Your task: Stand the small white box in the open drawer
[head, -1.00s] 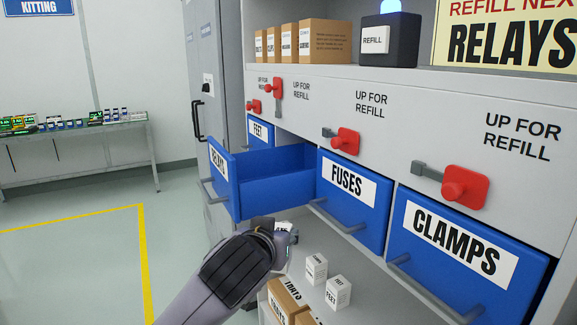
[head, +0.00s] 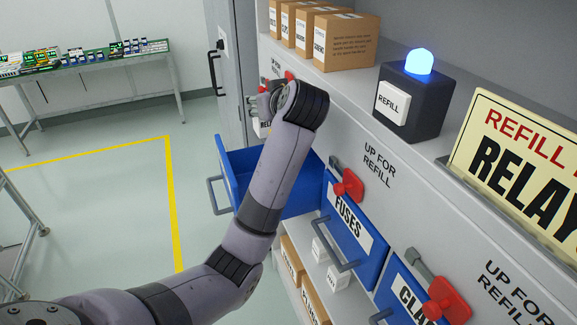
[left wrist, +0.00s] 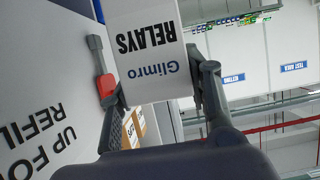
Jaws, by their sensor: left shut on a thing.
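The small white box (left wrist: 150,45) is printed "Glimro RELAYS" and fills the space between the fingers of my left gripper (left wrist: 155,75) in the left wrist view. The gripper is shut on it. In the head view the left gripper (head: 264,106) is high by the cabinet face, above the far part of the open drawer, and the box shows only partly beneath it. The open blue drawer (head: 224,172) is pulled out from the cabinet; my left forearm hides part of its inside. My right gripper is not in view.
Closed FUSES (head: 347,222) and CLAMPS (head: 402,290) drawers stand to the right, with red levers (head: 348,186) above. A refill box with a lit blue lamp (head: 412,100) and cartons (head: 345,42) stand on the upper shelf. Two white boxes (head: 337,277) sit on the lower shelf.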

